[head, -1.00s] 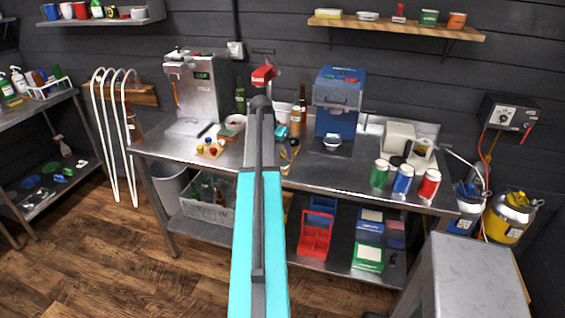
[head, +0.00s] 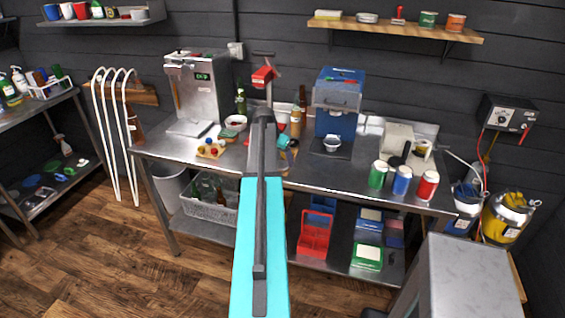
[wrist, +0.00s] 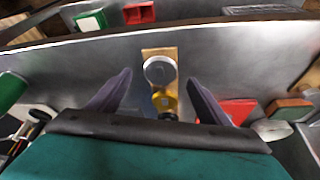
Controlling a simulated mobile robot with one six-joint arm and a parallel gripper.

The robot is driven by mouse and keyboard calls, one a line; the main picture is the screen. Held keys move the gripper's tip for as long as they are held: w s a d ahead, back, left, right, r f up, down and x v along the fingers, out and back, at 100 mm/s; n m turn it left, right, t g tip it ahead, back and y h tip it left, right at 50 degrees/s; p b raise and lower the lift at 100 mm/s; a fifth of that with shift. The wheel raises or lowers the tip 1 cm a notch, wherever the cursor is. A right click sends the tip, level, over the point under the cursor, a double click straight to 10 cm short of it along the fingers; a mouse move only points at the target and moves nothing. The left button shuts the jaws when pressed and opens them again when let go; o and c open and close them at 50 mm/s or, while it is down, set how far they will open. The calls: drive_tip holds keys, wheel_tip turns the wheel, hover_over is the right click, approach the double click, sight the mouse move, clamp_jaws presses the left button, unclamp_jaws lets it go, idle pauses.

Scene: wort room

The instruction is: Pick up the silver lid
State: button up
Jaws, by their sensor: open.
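In the wrist view, a round silver lid (wrist: 160,70) lies at the far end of a small wooden board (wrist: 170,52). A yellow piece (wrist: 165,101) with a dark end is just on the near side of the lid. My gripper (wrist: 159,82) is open, with one finger left and one finger right of the lid and yellow piece. Nothing is between the fingers that they visibly touch; the height gap cannot be told. In the head view my arm hides this part of the bench, and I cannot make out the lid there.
The steel bench (head: 330,172) carries a coffee-type steel machine (head: 197,88), a blue machine (head: 338,105) and green, blue and red cans (head: 402,180). In the wrist view, a red object (wrist: 232,110) is close to the right finger.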

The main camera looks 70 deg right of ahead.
sight(282, 165)
drive_tip(key=shift+p+x, duration=0.3)
drive_tip(key=shift+x, duration=0.75)
drive_tip(key=c, duration=1.1)
drive_tip(key=shift+c, duration=0.2)
